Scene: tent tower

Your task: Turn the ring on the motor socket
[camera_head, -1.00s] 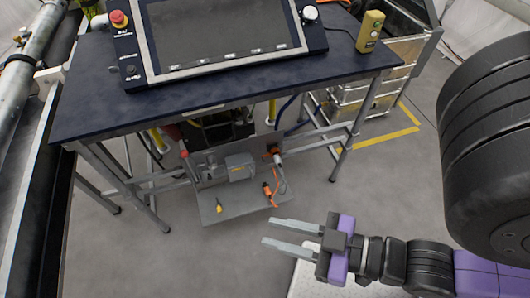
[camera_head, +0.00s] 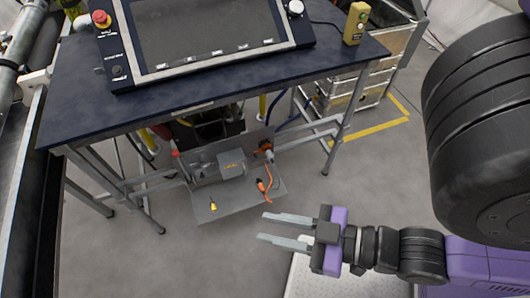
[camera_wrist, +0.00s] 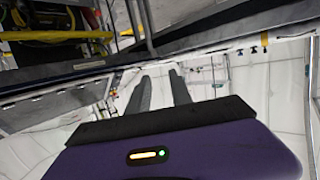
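Under the blue table, a grey metal panel with a shelf holds a grey motor-like box (camera_head: 232,163). An orange, round socket-like part (camera_head: 265,149) is at the box's upper right; its ring is too small to make out. An orange plug (camera_head: 262,186) with an orange cable lies on the shelf below it. My gripper (camera_head: 265,227) is open and empty, in front of and below the shelf, apart from everything, fingers pointing left. In the wrist view my gripper's two fingers (camera_wrist: 159,77) stand apart with nothing between them. I cannot identify the socket in that view.
The blue table (camera_head: 200,106) carries a large screen panel (camera_head: 208,38) and a yellow handheld box (camera_head: 356,23). A small yellow-handled item (camera_head: 213,204) lies on the shelf (camera_head: 240,200). Table legs flank the panel. Metal cases (camera_head: 350,90) stand behind right. The floor before the shelf is clear.

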